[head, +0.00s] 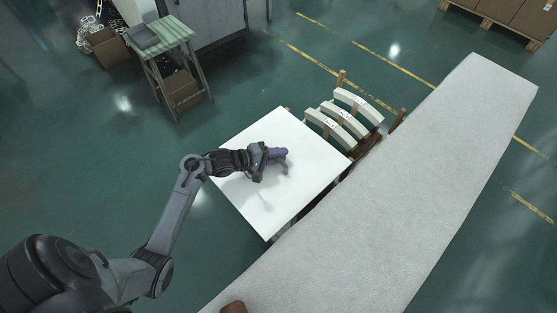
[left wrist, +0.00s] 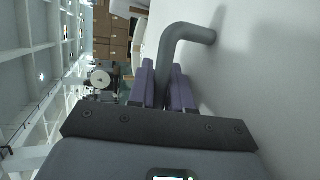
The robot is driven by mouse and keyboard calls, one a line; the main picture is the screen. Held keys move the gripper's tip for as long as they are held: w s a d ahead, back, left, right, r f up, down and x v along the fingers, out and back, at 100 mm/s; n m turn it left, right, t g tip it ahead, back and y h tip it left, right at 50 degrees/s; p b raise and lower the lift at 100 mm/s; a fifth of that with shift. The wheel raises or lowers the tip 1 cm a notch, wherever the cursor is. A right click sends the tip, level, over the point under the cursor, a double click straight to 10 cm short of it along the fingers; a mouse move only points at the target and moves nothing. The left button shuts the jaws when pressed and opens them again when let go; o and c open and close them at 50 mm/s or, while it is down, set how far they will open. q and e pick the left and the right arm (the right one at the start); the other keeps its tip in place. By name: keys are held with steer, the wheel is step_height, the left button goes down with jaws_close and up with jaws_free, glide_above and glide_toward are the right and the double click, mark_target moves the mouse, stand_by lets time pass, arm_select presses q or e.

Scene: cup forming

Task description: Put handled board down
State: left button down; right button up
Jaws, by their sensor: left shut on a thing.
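The handled board is a large white square panel (head: 265,205) in the middle of the head view, beside the long pale table. Its grey bent handle shows in the left wrist view (left wrist: 177,36), joined to the white face (left wrist: 275,85). My left gripper (head: 280,154) is over the board's face. Its purple fingers, also in the left wrist view (left wrist: 166,88), are shut on the handle. What lies under the board is hidden, so I cannot tell whether it rests on anything. My right gripper is not in view.
The long pale table (head: 400,190) runs diagonally at the right. Several white curved pieces (head: 345,118) sit in a wooden rack just behind the board. A green-topped stand (head: 165,38) is at the back left. Open green floor lies left of the board.

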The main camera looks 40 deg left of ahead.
arm_select(q)
steer(key=shift+f+b, duration=0.35)
steer(key=shift+f, duration=0.6)
steer(key=shift+r, duration=0.1)
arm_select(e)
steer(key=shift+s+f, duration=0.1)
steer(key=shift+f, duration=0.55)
arm_select(q)
steer(key=c, duration=1)
jaws_free()
steer(key=shift+f, duration=0.25)
steer(key=shift+c, duration=0.2)
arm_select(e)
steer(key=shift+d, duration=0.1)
